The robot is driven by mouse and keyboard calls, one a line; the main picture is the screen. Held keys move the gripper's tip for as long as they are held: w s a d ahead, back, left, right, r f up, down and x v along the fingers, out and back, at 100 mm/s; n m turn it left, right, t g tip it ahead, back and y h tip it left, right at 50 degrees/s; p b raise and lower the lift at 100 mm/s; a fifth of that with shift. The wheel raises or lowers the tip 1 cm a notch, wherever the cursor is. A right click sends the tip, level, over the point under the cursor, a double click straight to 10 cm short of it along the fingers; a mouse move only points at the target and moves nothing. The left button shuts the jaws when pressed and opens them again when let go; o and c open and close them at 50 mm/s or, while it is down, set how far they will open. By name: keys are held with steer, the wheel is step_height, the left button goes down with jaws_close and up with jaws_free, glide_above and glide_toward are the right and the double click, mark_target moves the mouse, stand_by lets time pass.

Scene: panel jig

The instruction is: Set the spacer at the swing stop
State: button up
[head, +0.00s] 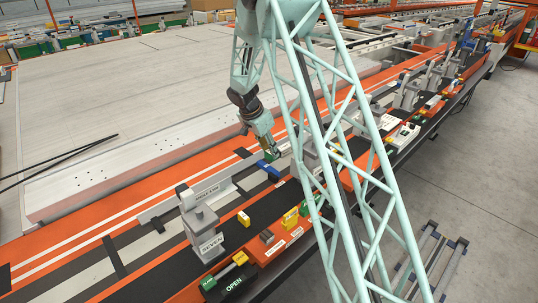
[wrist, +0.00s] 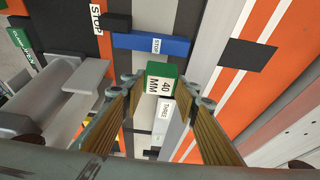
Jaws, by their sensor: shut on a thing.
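My gripper (wrist: 160,88) is shut on a green spacer block (wrist: 160,70) with a white "40 MM" label. One fingertip is on each side of it. A blue bar (wrist: 180,46) labelled STOP lies just beyond the spacer in the wrist view; I cannot tell whether they touch. In the head view, my gripper (head: 268,148) is low over the jig's rail, and the blue bar (head: 266,169) shows just below it. The held spacer is hard to make out there.
A grey post (head: 206,228) labelled SEVEN stands left of my gripper. Yellow blocks (head: 290,218) and a green OPEN sign (head: 235,284) line the front rail. The pale panel (head: 120,100) fills the left.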

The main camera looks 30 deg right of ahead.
mark_target(267, 150)
steer(key=shift+w+d, duration=0.25)
steer(key=shift+w, duration=0.75)
steer(key=shift+f, duration=0.15)
steer(key=shift+f, duration=1.65)
steer(key=shift+f+b, duration=0.15)
steer(key=shift+b, duration=0.3)
steer(key=o, duration=1)
steer(key=shift+c, duration=0.2)
steer(key=shift+r+p, duration=0.2)
steer(key=shift+p, duration=0.1)
